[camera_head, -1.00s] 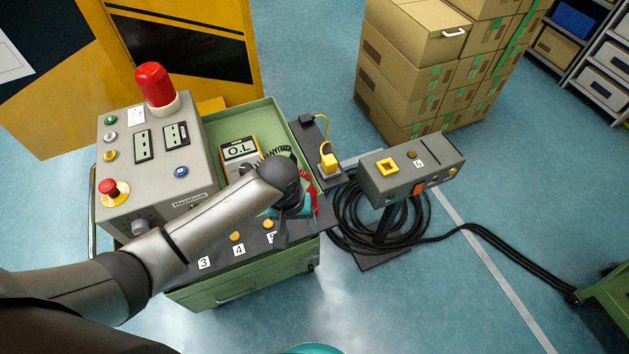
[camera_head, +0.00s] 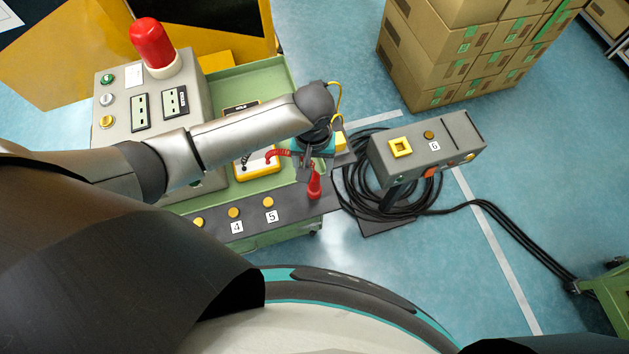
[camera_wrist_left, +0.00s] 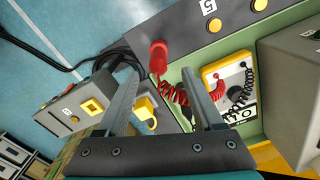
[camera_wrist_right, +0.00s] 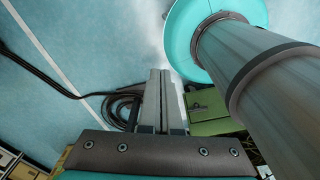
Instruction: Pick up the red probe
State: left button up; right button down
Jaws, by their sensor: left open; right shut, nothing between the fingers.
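The red probe (camera_head: 314,186) stands at the right end of the cart's dark front strip, beside button 5. Its red coiled lead runs to the yellow multimeter (camera_head: 243,172) in the green cart. In the left wrist view the red probe (camera_wrist_left: 157,57) shows between the fingertips of my left gripper (camera_wrist_left: 158,76), beyond them. The fingers are apart and nothing is held. In the head view my left gripper (camera_head: 312,160) is just behind the probe, partly hidden by its wrist. My right gripper (camera_wrist_right: 160,73) is shut and empty in its wrist view; the head view does not show it.
A grey control box (camera_head: 150,105) with a red lamp stands on the cart's left. A grey box on a post (camera_head: 425,150) stands to the right, with coiled black cable (camera_head: 365,205) around its foot. Cardboard boxes (camera_head: 460,50) are stacked behind. Open floor lies at right.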

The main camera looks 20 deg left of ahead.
aim_at(314, 176)
pick_arm(q)
jog(key=shift+f, duration=0.9)
notch_tip(314, 176, down, 3)
jog(key=shift+w+d+f+b, duration=0.1)
jog(key=shift+f+b, duration=0.05)
jog(key=shift+b, duration=0.3)
jog(key=shift+f, duration=0.6)
pick_arm(e)
jog(key=shift+w+f, duration=0.55)
jog(key=shift+w, duration=0.15)
pick_arm(q)
grip_shut()
